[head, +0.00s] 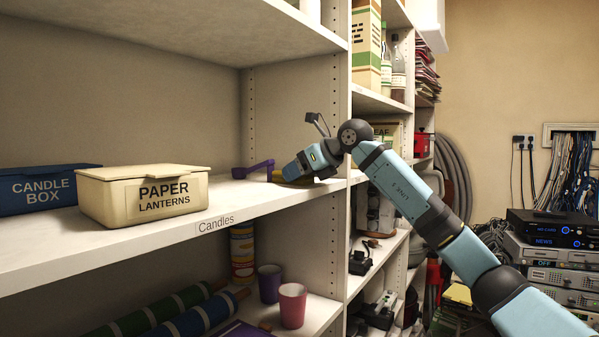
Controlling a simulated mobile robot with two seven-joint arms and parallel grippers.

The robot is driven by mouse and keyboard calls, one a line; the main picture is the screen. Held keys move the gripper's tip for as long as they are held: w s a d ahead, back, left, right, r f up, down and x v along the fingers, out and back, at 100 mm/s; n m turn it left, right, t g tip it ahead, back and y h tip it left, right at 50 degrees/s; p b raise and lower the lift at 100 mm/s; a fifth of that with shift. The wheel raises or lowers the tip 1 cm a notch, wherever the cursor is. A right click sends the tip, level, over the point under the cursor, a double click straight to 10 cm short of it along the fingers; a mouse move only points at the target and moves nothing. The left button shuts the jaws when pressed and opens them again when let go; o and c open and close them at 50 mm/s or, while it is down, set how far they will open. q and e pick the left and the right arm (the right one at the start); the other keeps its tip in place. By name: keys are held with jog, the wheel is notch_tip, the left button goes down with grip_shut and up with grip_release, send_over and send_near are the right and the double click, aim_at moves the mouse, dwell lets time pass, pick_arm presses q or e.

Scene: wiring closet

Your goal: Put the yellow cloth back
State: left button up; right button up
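My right gripper (287,173) reaches in from the right onto the shelf (140,238) labelled "Candles", near its right upright. It points down and to the left. A small yellow thing (278,178), likely the yellow cloth, shows at its fingertips and lies low at the shelf surface. Most of it is hidden by the gripper. The fingers are too small and covered to tell whether they are shut on it. My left gripper is not in view.
A purple scoop-like thing (257,170) lies just left of the gripper. A cream "Paper Lanterns" box (105,202) and a blue "Candle Box" (20,205) stand farther left. The shelf between box and scoop is clear. The shelf upright (343,120) stands close to my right arm.

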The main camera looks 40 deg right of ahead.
jog(key=o, duration=0.6)
jog(key=v, duration=0.8)
dwell(0.5)
jog(key=shift+d, duration=0.1)
dwell(0.4)
